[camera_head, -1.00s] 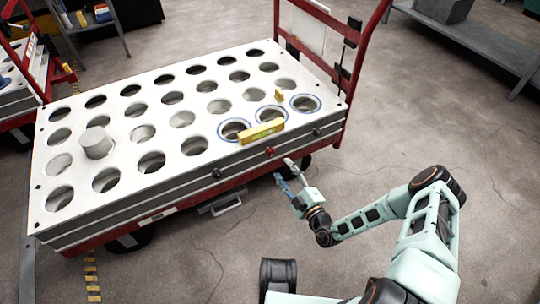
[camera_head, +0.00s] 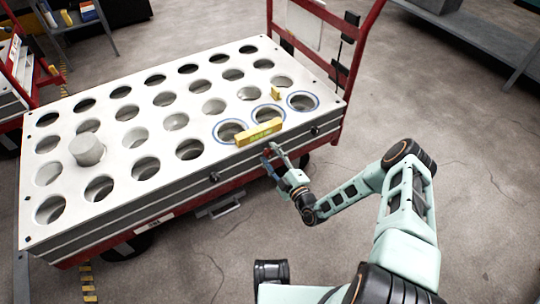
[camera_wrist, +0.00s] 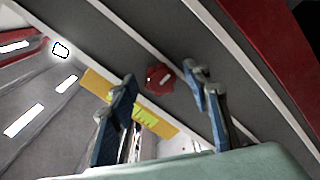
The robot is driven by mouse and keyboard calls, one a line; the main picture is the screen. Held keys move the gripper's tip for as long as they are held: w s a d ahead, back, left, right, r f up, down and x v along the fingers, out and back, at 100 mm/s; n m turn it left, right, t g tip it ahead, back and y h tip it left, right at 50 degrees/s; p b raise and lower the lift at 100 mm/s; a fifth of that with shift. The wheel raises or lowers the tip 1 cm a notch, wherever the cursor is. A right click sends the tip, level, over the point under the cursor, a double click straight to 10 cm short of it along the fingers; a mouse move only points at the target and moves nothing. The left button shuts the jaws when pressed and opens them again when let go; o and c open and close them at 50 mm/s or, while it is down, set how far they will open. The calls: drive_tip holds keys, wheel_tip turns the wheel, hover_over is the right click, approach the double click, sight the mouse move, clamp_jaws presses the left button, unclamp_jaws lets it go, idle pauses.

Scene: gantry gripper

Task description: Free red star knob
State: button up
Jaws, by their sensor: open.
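The red star knob (camera_wrist: 159,79) shows in the wrist view on the grey side of the cart, between and beyond my two fingertips. My gripper (camera_wrist: 162,80) is open, with a blue-padded finger on each side of the knob in the picture. I cannot tell whether the fingers reach around it, and no contact shows. In the head view my gripper (camera_head: 271,158) is at the cart's front side, below the yellow bar, and it mostly hides the knob. A yellow bar (camera_head: 258,132) with a green label lies along the top's front edge, and also shows in the wrist view (camera_wrist: 95,82).
The cart's white top (camera_head: 110,215) has rows of round holes, several ringed in blue. A grey cylinder (camera_head: 87,149) stands in one hole. Black knobs (camera_head: 214,177) sit on the same side. A red handle frame (camera_head: 350,85) rises at the right. Floor in front is clear.

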drive_tip(key=c, duration=1.1)
drive_tip(key=shift+c, duration=0.2)
